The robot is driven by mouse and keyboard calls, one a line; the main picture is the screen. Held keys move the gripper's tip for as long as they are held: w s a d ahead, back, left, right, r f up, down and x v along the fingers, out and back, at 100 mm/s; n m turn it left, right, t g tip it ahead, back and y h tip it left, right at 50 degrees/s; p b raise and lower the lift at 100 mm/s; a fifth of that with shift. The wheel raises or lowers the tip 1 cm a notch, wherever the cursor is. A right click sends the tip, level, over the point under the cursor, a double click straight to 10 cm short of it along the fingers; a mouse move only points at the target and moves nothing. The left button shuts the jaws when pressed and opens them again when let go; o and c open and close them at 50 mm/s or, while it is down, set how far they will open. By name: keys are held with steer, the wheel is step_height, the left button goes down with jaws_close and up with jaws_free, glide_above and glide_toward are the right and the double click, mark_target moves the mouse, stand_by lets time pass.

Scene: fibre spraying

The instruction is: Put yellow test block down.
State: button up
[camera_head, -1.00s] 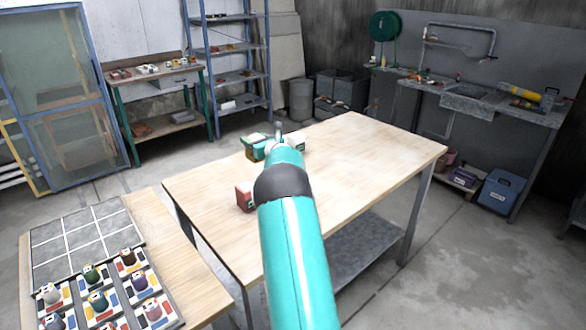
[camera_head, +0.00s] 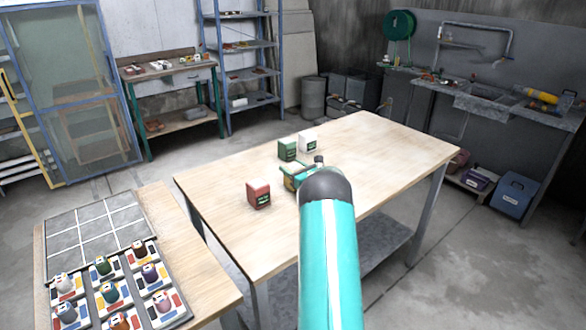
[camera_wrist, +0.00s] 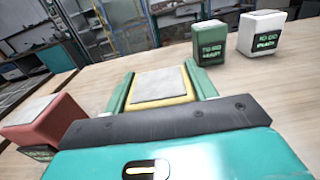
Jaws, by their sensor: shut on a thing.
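The yellow test block (camera_wrist: 160,86) is between the two green fingers of my gripper (camera_wrist: 160,78) in the wrist view. Its top is pale grey with a yellow edge, and it looks upright. My gripper is shut on it. In the head view the block (camera_head: 289,182) shows only in part beside my gripper (camera_head: 300,175), because my arm hides the rest. It is low over the wooden table (camera_head: 385,160) or on it; I cannot tell whether its underside touches.
A red block (camera_head: 259,194) stands left of my gripper. A green block (camera_head: 288,149) and a white block (camera_head: 308,142) stand behind it. The table's right side is clear. A side table at lower left holds a gridded tray (camera_head: 90,235) and several small coloured pieces.

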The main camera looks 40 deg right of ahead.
steer(key=shift+s+r, duration=0.1)
steer(key=shift+r, duration=0.1)
steer(key=shift+f, duration=0.1)
steer(key=o, duration=1.4)
steer(key=shift+f, duration=0.1)
steer(key=shift+c, duration=0.2)
